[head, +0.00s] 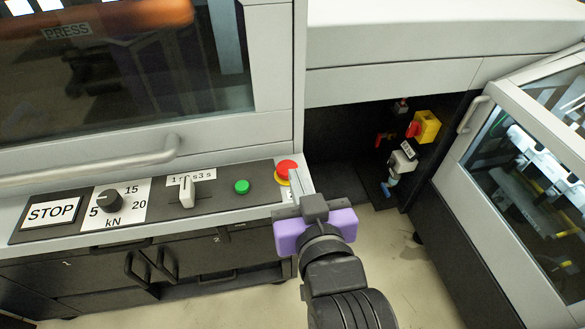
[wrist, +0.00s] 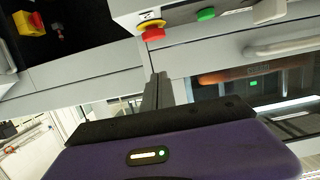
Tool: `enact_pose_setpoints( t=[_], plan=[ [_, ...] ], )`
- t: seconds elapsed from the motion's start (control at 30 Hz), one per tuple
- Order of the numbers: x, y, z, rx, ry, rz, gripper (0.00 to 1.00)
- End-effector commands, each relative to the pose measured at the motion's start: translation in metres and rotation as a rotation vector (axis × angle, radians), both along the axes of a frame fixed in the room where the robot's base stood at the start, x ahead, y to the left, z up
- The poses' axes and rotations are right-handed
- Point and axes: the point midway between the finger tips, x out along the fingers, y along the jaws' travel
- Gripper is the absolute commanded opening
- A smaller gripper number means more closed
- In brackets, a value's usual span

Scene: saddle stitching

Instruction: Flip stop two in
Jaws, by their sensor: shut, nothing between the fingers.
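No part marked as stop two can be made out in either view. My gripper (head: 302,188) is at the right end of the press control panel (head: 256,213), close to the red emergency button (head: 286,168). In the wrist view my gripper (wrist: 157,88) has its dark fingers together and empty, with the red button (wrist: 152,34) beyond them. My purple gripper body hides part of the panel's corner in the head view. A sign reading STOP (head: 51,213) is at the panel's left end.
The panel also carries a black kN knob (head: 108,199), a grey slider (head: 187,192) and a green button (head: 242,187). A dark recess at right holds a yellow box (head: 427,126) and valves. A glazed door (head: 530,170) stands further right. Floor is open below the recess.

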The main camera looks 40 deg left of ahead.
Motion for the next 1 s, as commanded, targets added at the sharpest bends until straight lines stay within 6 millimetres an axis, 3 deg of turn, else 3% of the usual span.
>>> enact_pose_setpoints(
  t=[0.23, 0.83, 1.0],
  plan=[
    [-0.012, -0.014, 0.005, 0.002, -0.001, 0.000, 0.00],
    [-0.012, -0.014, 0.007, 0.007, -0.003, 0.000, 0.00],
    [-0.008, -0.014, 0.031, 0.080, -0.060, -0.016, 0.00]
  ],
)
